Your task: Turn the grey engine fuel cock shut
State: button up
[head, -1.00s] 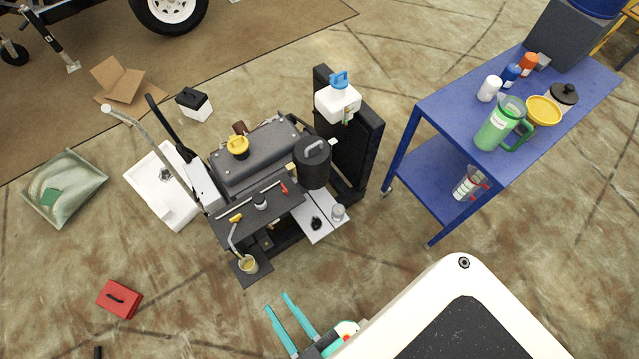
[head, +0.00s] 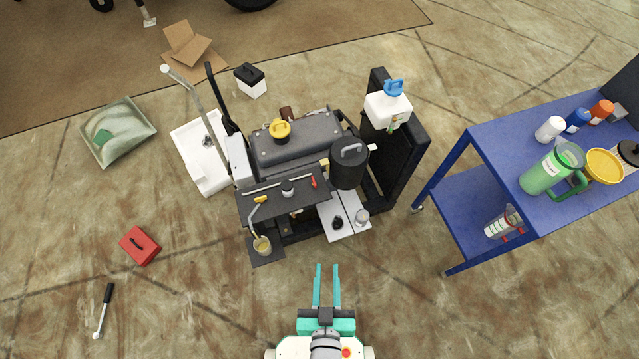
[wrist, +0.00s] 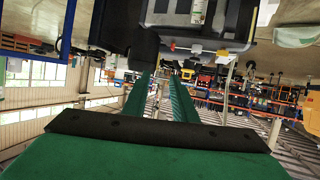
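The engine unit (head: 300,140) is a dark grey machine with a yellow cap, standing on the floor at the middle of the head view. A dark shelf (head: 285,207) on its near side carries a small red lever (head: 313,182) and a yellow-handled part (head: 260,199). I cannot make out the grey fuel cock for certain. My gripper (head: 327,267) has two teal fingers, apart and empty, pointing at the engine's near side without touching it. In the wrist view the fingers (wrist: 163,85) show a gap, with dark machine parts (wrist: 205,35) above them.
A blue cart (head: 455,205) with bottles and a green jug (head: 553,170) stands at the right. A red box (head: 140,246) and a ratchet (head: 104,310) lie left. Floor around my gripper is clear.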

jog(key=w+f, duration=0.5)
jog(key=n+y, duration=0.4)
jog(key=y, duration=0.1)
send_near(314, 181)
jog(key=shift+g, duration=0.5)
jog(key=x, duration=0.8)
jog(key=shift+w+d+r, duration=0.1)
jog(key=shift+w+r, duration=0.1)
jog(key=shift+r, duration=0.15)
grip_shut()
